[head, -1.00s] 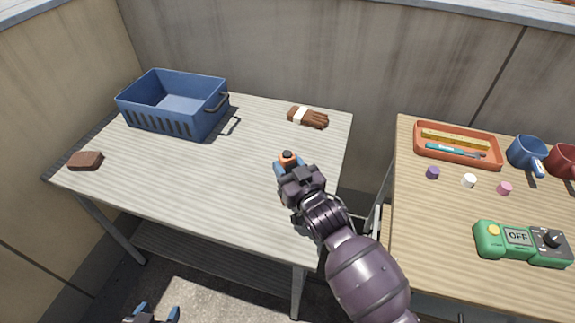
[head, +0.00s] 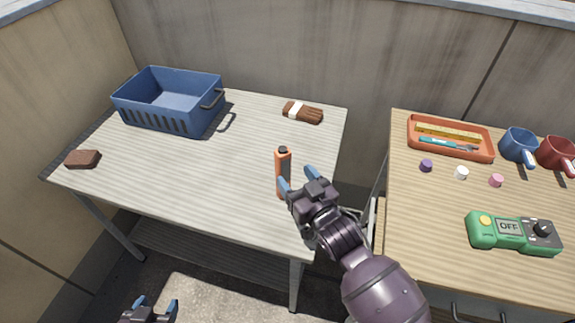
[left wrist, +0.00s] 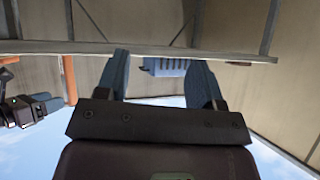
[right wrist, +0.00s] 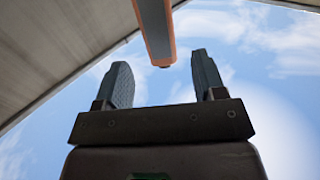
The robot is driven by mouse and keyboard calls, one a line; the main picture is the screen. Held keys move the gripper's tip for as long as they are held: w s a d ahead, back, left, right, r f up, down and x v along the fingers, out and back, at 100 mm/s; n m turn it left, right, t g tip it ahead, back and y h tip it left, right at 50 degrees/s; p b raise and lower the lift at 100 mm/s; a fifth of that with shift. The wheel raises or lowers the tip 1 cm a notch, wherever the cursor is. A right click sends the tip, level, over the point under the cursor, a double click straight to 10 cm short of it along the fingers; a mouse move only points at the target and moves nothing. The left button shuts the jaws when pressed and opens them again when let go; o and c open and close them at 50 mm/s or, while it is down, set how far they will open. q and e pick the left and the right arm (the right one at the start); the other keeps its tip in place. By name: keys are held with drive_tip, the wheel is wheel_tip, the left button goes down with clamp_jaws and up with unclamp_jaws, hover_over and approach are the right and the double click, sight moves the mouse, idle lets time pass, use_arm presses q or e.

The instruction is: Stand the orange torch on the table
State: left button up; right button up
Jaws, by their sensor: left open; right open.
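The orange torch (head: 283,174) with a dark top stands upright on the grey table (head: 230,215), near its right front part. It also shows in the left wrist view (left wrist: 69,80) and at the top of the right wrist view (right wrist: 155,28). My right gripper (head: 297,177) is open just right of the torch, its fingers pointing towards it. The torch appears beyond the fingertips, not gripped; whether one finger touches it I cannot tell. My left gripper (head: 156,303) is open and empty, low in front of the table.
A blue basket (head: 165,115) stands at the table's back left. The wooden table (head: 430,235) at right holds a tray, mugs and a green meter. The grey table's middle is clear.

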use_arm(q)
drive_tip(key=shift+s+f, duration=0.1)
drive_tip(key=shift+s, duration=0.15)
use_arm(e)
drive_tip(key=v, duration=0.5)
drive_tip(key=shift+s+d, duration=0.15)
drive_tip(key=shift+s, duration=0.15)
use_arm(q)
drive_tip(key=shift+w+r, duration=0.35)
drive_tip(key=shift+w, duration=0.05)
